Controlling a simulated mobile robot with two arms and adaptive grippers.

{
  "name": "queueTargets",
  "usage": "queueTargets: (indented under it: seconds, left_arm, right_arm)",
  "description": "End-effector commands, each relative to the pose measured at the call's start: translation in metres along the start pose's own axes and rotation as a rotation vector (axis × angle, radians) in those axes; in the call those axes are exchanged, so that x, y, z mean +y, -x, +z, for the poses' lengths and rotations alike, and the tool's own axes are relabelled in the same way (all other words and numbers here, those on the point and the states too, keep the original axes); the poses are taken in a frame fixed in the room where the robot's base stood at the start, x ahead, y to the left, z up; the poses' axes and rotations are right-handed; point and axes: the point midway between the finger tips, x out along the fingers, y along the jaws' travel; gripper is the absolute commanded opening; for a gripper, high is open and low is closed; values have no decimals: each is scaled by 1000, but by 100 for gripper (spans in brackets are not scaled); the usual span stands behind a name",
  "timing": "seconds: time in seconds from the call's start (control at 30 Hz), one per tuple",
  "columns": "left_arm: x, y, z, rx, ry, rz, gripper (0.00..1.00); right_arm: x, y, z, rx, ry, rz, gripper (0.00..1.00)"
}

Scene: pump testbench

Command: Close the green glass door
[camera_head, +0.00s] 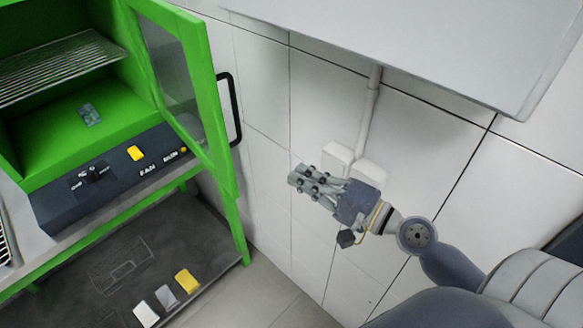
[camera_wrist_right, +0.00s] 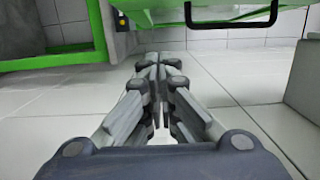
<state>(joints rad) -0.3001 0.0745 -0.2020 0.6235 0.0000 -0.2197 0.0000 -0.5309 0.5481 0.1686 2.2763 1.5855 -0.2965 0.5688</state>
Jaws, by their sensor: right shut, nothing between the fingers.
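The green-framed glass door (camera_head: 181,75) stands open on the right side of the green cabinet (camera_head: 60,139). Its black handle (camera_head: 238,108) is on the door's outer side, facing the tiled wall. My right gripper (camera_head: 302,179) is to the right of the handle, apart from it, with its fingers pointing left. In the right wrist view my right gripper (camera_wrist_right: 157,62) is shut and empty, and the black handle (camera_wrist_right: 232,22) shows above and to the right of its fingertips. My left gripper is not in view.
A white tiled wall (camera_head: 262,80) with a pipe and socket boxes (camera_head: 353,166) lies behind my right arm. A large grey box (camera_head: 420,40) juts out above. A dark lower shelf (camera_head: 105,270) holds small white, grey and yellow blocks. Open floor (camera_head: 275,290) shows at the bottom.

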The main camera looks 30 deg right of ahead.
Motion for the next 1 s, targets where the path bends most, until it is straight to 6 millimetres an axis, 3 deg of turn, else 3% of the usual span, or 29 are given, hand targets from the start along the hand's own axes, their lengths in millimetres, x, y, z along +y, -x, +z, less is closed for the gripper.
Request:
queueTargets:
  seconds: [0.27, 0.7, 0.8, 1.0]
  left_arm:
    - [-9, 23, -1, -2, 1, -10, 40]
    - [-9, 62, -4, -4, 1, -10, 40]
    - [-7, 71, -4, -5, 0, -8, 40]
    - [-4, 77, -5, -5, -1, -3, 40]
  right_arm:
    - [-9, -27, 1, -3, -2, -6, 0]
    - [-7, -103, 5, -3, -4, -4, 0]
    - [-6, -105, 22, -4, -5, -2, 0]
    - [-3, -108, 38, -2, -1, -2, 0]
